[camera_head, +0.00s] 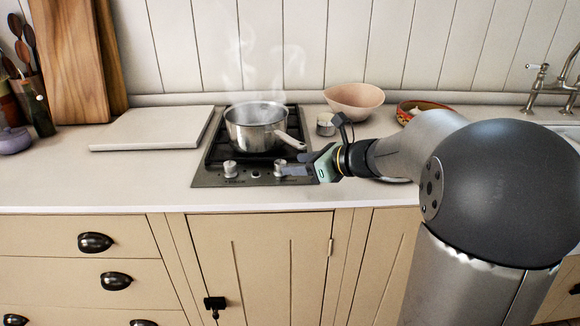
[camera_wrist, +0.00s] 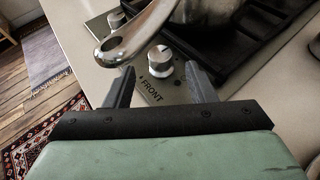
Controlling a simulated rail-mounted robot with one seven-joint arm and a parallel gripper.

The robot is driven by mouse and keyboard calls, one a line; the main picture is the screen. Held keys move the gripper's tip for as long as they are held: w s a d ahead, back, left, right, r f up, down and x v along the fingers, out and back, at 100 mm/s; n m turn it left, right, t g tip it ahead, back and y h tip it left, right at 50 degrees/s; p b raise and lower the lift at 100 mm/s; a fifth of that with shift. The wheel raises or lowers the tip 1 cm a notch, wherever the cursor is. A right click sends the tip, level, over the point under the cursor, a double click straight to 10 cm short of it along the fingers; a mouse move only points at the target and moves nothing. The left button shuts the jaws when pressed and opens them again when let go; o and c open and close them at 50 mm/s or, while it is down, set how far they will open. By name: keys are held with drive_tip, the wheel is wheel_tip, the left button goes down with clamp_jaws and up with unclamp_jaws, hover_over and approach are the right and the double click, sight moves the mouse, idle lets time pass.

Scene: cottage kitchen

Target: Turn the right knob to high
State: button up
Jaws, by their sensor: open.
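The right knob (camera_head: 281,166) is a silver knob on the front strip of the hob, below the pot handle. In the wrist view this knob (camera_wrist: 160,60) stands between and just beyond my two fingertips, beside the word FRONT. My gripper (camera_head: 293,168) reaches in from the right at the knob, and its fingers (camera_wrist: 160,74) are spread. I cannot tell whether a finger touches the knob. The left knob (camera_head: 230,169) stands apart to the left. It also shows farther off in the wrist view (camera_wrist: 116,18). The knob's pointer mark is too small to read.
A steaming steel pot (camera_head: 252,130) sits on the hob (camera_head: 205,180). Its handle (camera_wrist: 133,38) reaches out close above the right knob and my fingers. A pale board (camera_head: 152,130) lies to the left. A pink bowl (camera_head: 354,100) and a small metal cup (camera_head: 326,124) stand to the right.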

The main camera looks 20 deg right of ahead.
sight(286, 164)
drive_tip(key=shift+x, duration=1.65)
drive_tip(key=c, duration=1)
drive_tip(key=shift+o, duration=0.2)
drive_tip(key=shift+d+g, duration=0.1)
drive_tip(key=shift+g, duration=0.2)
